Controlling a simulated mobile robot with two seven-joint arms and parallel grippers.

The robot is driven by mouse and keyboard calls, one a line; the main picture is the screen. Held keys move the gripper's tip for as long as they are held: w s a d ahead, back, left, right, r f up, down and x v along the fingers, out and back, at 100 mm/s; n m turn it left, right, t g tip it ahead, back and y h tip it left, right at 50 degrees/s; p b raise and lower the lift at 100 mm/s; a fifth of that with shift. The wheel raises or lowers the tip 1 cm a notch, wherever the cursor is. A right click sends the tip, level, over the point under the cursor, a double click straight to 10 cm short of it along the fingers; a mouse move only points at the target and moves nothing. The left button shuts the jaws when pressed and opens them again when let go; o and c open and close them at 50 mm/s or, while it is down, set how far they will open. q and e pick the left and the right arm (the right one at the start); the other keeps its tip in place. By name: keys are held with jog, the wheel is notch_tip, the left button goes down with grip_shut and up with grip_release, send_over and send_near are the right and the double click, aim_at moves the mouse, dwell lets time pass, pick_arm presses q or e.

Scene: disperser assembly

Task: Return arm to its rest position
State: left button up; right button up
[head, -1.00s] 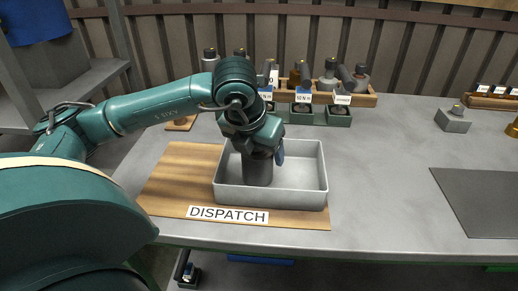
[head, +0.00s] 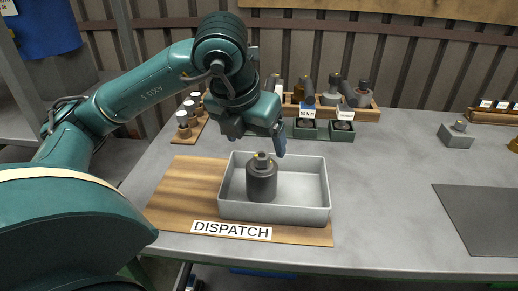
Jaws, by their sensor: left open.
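My left arm comes in from the left and its elbow arches high. My left gripper (head: 258,138) is open and empty, above the back of the white tray. A dark grey cylinder with a small metal knob on top (head: 262,180) stands upright in the left part of the tray (head: 318,210). The gripper is apart from the cylinder. The tray sits on a wooden board (head: 180,190) with a DISPATCH label (head: 231,230) at its front. My right gripper is not in view.
Behind the gripper are a wooden rack of bottles (head: 362,112) and labelled green bins (head: 342,135). A small wooden stand with capped vials (head: 183,130) is at back left. A grey block (head: 456,136) and dark mat (head: 485,215) lie right.

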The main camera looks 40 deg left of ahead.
pick_arm(q)
jog(key=shift+v, duration=1)
